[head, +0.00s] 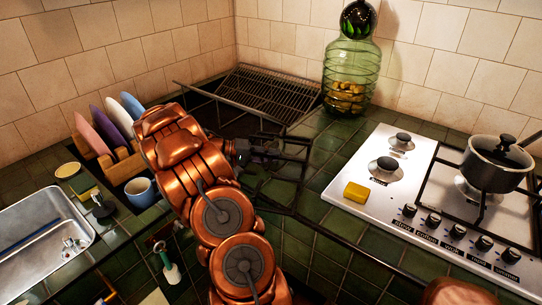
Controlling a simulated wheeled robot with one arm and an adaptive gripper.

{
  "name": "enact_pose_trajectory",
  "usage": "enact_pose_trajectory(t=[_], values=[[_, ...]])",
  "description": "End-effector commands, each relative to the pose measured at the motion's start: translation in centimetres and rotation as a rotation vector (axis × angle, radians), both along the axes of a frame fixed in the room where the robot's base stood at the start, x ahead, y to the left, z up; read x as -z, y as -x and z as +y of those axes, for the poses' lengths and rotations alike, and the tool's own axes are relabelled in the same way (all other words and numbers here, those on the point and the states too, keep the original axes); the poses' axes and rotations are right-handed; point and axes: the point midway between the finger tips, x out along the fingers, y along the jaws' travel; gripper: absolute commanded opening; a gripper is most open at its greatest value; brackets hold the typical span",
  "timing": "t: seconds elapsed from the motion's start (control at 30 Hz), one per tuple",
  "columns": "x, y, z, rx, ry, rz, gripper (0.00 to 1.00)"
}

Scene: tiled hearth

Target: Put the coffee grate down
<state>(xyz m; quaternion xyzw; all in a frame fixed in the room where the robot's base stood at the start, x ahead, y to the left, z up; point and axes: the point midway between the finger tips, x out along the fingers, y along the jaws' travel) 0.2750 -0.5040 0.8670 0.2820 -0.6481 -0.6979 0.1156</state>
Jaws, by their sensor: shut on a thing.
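My gripper (290,150) is at the end of the copper-coloured arm, over the dark green tiled counter to the left of the hob. It is shut on a dark, thin-barred thing, which I take to be the coffee grate (287,178). Its bars are hard to tell from the black fingers and the dark tiles. I cannot tell whether it touches the counter. The white hob (347,204) stands to the right of my gripper. Its two left burners (386,168) are bare, and a grate lies over its right part.
A lidded pot (492,165) stands on the hob's right grate. A yellow sponge (356,192) lies on the hob's left edge. A green glass jar (350,75) stands behind, beside a wire rack (270,90). A plate rack (118,163), blue cup (141,190) and sink (30,262) are left.

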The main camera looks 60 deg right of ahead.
Motion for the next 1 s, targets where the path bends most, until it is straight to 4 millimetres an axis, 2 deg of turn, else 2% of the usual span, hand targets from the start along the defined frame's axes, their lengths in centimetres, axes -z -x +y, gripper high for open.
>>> enact_pose_trajectory(t=[0.17, 0.2, 0.43, 0.8, 1.0], values=[[0.1, 0.0, 0.0, -0.001, 0.002, 0.001, 0.0], [0.0, 0.0, 0.0, 0.001, 0.001, 0.0, 0.25], [0.0, 0.0, 0.0, 0.001, 0.001, 0.0, 0.49], [-0.1, -0.1, 0.1, 0.0, 0.001, -0.001, 0.49], [-0.5, -2.3, 1.4, -0.003, 0.001, -0.001, 0.49]])
